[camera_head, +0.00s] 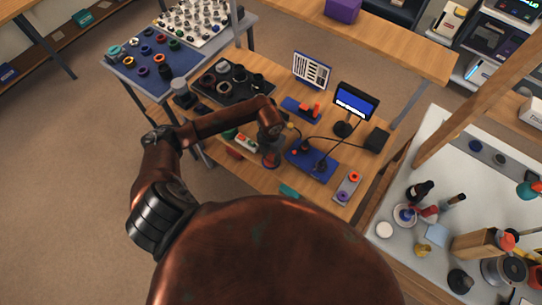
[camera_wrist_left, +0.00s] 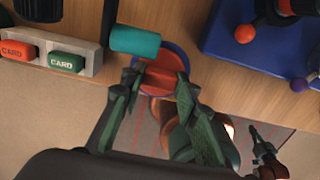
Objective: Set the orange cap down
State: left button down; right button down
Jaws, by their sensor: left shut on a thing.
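The orange cap (camera_wrist_left: 168,75) is a round red-orange disc with a raised ridge across it, in the left wrist view. A blue rim (camera_wrist_left: 190,60) shows around its far side; I cannot tell whether they touch. My left gripper (camera_wrist_left: 160,88) is shut on the cap, with its dark green fingers on either side. In the head view my left gripper (camera_head: 270,151) is over the front part of the wooden table (camera_head: 222,72). The cap is seen there only as a small reddish patch (camera_head: 271,160). Its height above the table is unclear.
A teal cylinder (camera_wrist_left: 135,42) lies close beside the cap. A holder with red and green cards (camera_wrist_left: 52,55) is to the left. A blue base (camera_wrist_left: 265,40) with ball-topped levers is to the right. The table's front edge is close by.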

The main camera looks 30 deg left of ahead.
aim_at(271, 157)
pick_arm(q)
jog(key=shift+f, duration=0.1)
jog(key=c, duration=1.5)
grip_release()
notch_tip(271, 157, up, 12)
jog(key=shift+b, duration=0.4)
